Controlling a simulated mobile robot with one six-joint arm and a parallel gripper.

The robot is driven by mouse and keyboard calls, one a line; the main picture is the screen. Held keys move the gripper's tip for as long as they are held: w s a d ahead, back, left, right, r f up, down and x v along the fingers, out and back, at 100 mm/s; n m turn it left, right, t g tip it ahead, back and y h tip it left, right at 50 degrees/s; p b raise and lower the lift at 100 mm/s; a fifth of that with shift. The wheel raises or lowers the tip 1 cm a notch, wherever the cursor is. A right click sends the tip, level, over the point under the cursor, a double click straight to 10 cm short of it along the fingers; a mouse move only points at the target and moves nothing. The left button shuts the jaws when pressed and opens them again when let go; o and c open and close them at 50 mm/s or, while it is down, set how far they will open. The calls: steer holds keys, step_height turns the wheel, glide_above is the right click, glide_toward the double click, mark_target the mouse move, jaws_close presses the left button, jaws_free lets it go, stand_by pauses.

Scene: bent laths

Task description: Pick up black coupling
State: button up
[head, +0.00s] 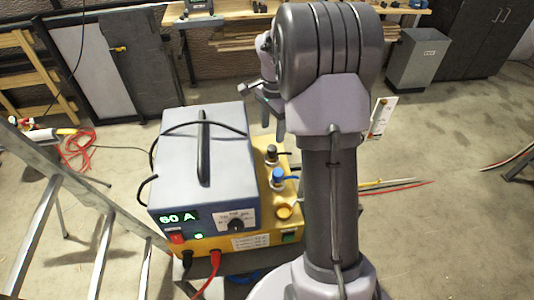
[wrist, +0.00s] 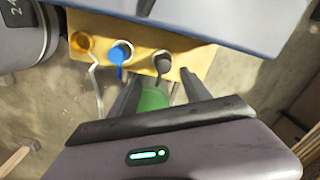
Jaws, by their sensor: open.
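The black coupling (wrist: 163,62) sits on the yellow unit's edge in the wrist view, just beyond and between my fingertips. In the head view the black coupling (head: 271,154) is the farthest of three couplings in a row beside the grey-blue power unit. My gripper (wrist: 160,80) is open, with its two dark fingers apart and nothing held. In the head view my gripper (head: 263,98) is above and beyond the coupling, partly hidden by my arm. Whether a finger touches the coupling cannot be told.
A blue coupling (wrist: 121,54) with a blue hose and an orange coupling (wrist: 82,42) stand beside the black one. The power unit (head: 200,150) rises close to the row. A ladder (head: 75,190) stands at left.

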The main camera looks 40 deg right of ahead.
mark_target(272, 148)
step_height(272, 148, down, 6)
steer(key=shift+w+r+b, duration=0.1)
steer(key=shift+r+b, duration=0.1)
steer(key=shift+b, duration=0.6)
steer(key=f+b, duration=0.2)
steer(key=f, duration=0.3)
steer(key=shift+w+d+f+b, duration=0.25)
steer(key=shift+w+b, duration=0.1)
steer(key=shift+b, duration=0.05)
steer(key=shift+r, duration=0.2)
steer(key=shift+c, duration=0.7)
jaws_close()
